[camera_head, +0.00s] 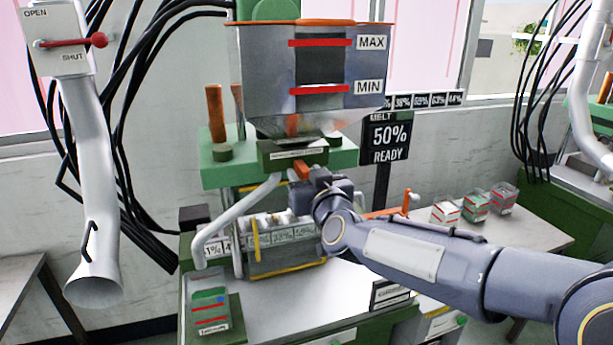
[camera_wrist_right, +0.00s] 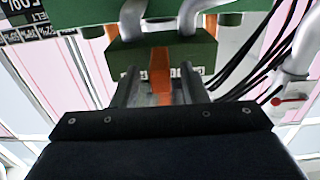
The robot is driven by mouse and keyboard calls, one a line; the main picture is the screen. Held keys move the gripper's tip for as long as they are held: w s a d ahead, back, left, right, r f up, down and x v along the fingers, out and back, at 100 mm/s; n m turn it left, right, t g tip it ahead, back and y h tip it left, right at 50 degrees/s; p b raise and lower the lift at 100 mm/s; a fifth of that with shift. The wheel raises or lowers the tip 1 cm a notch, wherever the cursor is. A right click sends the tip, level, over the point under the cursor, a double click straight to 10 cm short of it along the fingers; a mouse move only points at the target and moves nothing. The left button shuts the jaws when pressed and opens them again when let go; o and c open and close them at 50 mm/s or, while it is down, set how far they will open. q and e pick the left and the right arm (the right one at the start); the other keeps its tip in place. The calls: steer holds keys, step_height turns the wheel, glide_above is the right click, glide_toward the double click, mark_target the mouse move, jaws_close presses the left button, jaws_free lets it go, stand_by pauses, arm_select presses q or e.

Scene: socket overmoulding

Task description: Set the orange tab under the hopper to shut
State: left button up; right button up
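The hopper (camera_head: 270,90) is a clear-walled metal funnel with red MAX and MIN bars. Under it is a dark green block (camera_head: 292,152) with a small label. The orange tab (camera_head: 302,170) sticks out below this block, and the right wrist view shows it too (camera_wrist_right: 160,68). My right gripper (camera_head: 308,186) is just below and in front of the tab. In the right wrist view, its two fingers (camera_wrist_right: 159,92) stand apart, one on each side of the tab, with gaps showing. The tab's lower end and setting are hard to read. My left gripper is not in view.
A red-handled OPEN/SHUT valve (camera_head: 100,40) sits on the pipe at left. A sign (camera_head: 388,140) reads 50% READY. Several small boxes (camera_head: 474,205) stand on the right table. A barrel with yellow bars (camera_head: 285,248) lies below my right gripper.

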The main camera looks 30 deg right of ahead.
steer(key=b+v, duration=0.1)
steer(key=v, duration=0.6)
steer(key=shift+s, duration=0.4)
steer(key=shift+a, duration=0.1)
steer(key=s+a+f+g+y, duration=0.4)
steer(key=s+a+f+g, duration=0.1)
steer(key=s+f, duration=0.4)
steer(key=s+a+f+n+g+y, duration=0.1)
steer(key=s+a+f+g+y, duration=0.3)
steer(key=s+f, duration=0.6)
step_height(320, 180, down, 3)
steer(key=a+g, duration=0.2)
steer(key=shift+s+r+g, duration=0.2)
steer(key=shift+s+g, duration=0.05)
steer(key=shift+g, duration=0.15)
